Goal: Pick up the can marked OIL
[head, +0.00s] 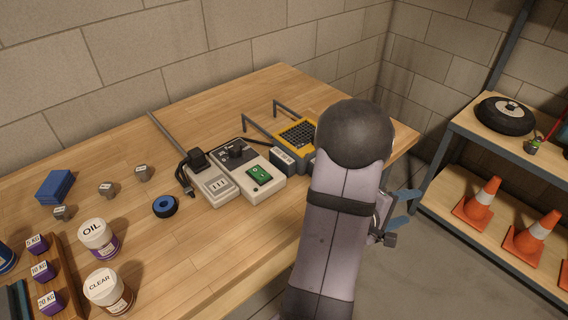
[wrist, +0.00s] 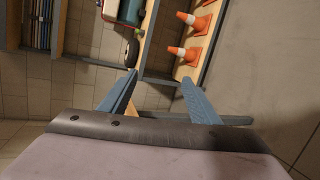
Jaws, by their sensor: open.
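The can marked OIL (head: 98,238) stands upright on the left part of the wooden bench in the head view. It has a white lid and a purple band. A similar can marked CLEAR (head: 108,290) stands just in front of it. My gripper (head: 405,208) is past the bench's right front edge, far to the right of the OIL can and partly hidden by my arm. In the wrist view its blue fingers (wrist: 160,84) are apart with nothing between them. The OIL can is not in the wrist view.
Left of the cans is a wooden holder with purple weights (head: 42,270). A blue tape roll (head: 165,206), small metal weights and a blue block (head: 55,186) lie behind. Devices (head: 245,172) and a yellow-framed item (head: 297,132) occupy mid-bench. Shelves with orange cones (head: 477,204) stand right.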

